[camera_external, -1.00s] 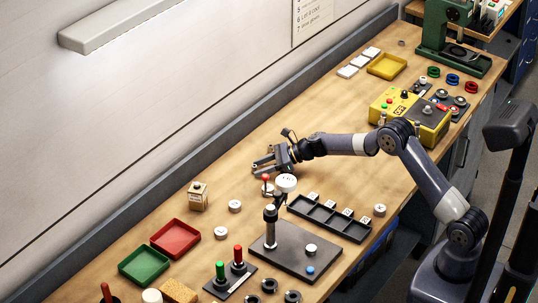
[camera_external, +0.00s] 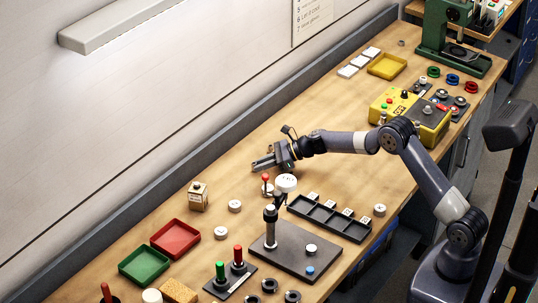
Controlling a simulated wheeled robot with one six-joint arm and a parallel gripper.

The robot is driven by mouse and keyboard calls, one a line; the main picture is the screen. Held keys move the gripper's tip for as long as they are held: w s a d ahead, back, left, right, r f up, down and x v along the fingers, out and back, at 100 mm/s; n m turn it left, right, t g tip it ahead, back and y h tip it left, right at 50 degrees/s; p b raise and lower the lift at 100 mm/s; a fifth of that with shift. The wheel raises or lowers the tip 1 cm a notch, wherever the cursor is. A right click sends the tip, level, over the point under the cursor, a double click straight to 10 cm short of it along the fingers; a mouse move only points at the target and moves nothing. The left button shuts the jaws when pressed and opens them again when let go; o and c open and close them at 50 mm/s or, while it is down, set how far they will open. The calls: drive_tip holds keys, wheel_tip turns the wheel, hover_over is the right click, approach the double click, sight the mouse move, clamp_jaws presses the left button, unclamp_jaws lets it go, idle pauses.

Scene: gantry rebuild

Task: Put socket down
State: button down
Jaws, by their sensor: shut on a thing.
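My gripper (camera_external: 262,164) is over the wooden bench, left of my arm's wrist. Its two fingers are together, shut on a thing. That thing is too small or hidden to make out, so I cannot see the socket itself or whether it touches the bench. A small red-topped stick on a pale base (camera_external: 266,184) stands just below the fingers in the picture.
A black compartment tray (camera_external: 322,222) lies right of the post stand. A wooden block (camera_external: 198,196), white discs (camera_external: 235,206), a red tray (camera_external: 175,238) and a green tray (camera_external: 144,264) are toward the front left. The bench behind my gripper, toward the yellow tray (camera_external: 387,67), is clear.

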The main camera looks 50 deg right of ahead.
wheel_tip(320, 180, up, 8)
drive_tip(key=m+t+h+p, duration=0.3)
drive_tip(key=m+h+p, duration=0.2)
drive_tip(key=p, duration=0.1)
hover_over(302, 164)
wheel_tip(302, 164, down, 9)
drive_tip(key=shift+r+p, duration=0.1)
drive_tip(key=shift+p, duration=0.3)
drive_tip(key=shift+f+b, duration=0.3)
drive_tip(key=shift+b, duration=0.05)
drive_tip(key=c, duration=1.4)
unclamp_jaws()
drive_tip(key=shift+r, duration=0.1)
drive_tip(key=shift+r, duration=0.1)
